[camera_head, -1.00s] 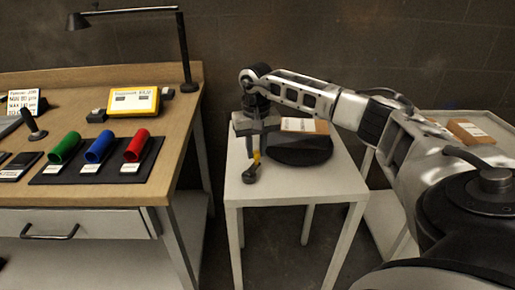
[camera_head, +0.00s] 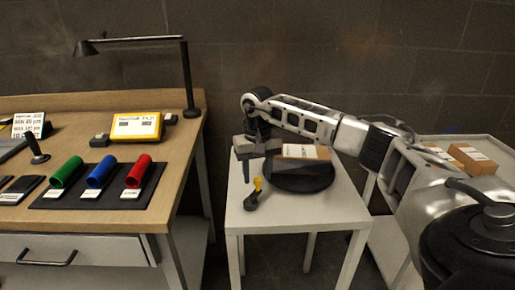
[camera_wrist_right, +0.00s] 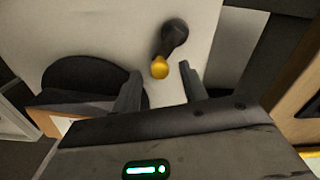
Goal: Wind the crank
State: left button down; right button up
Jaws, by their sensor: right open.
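The crank (camera_head: 251,201) is a short dark arm with a yellow knob (camera_head: 257,184), at the front left of the small white table. In the right wrist view the yellow knob (camera_wrist_right: 160,68) shows at the end of the dark crank arm (camera_wrist_right: 175,36). My right gripper (camera_head: 256,178) is over the knob, pointing down. In the wrist view its two fingers (camera_wrist_right: 160,87) are spread apart, with the knob just beyond and between their tips. Clear space shows on both sides of the knob. My left gripper is out of view.
A dark round turntable (camera_head: 300,185) carrying a brown box (camera_head: 305,152) stands right beside the crank on the white table (camera_head: 330,212). A wooden workbench (camera_head: 185,150) with coloured cylinders and a lamp is to the left. A cart with boxes (camera_head: 472,158) is at right.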

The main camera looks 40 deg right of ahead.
notch_tip(320, 180, up, 15)
dwell(0.3)
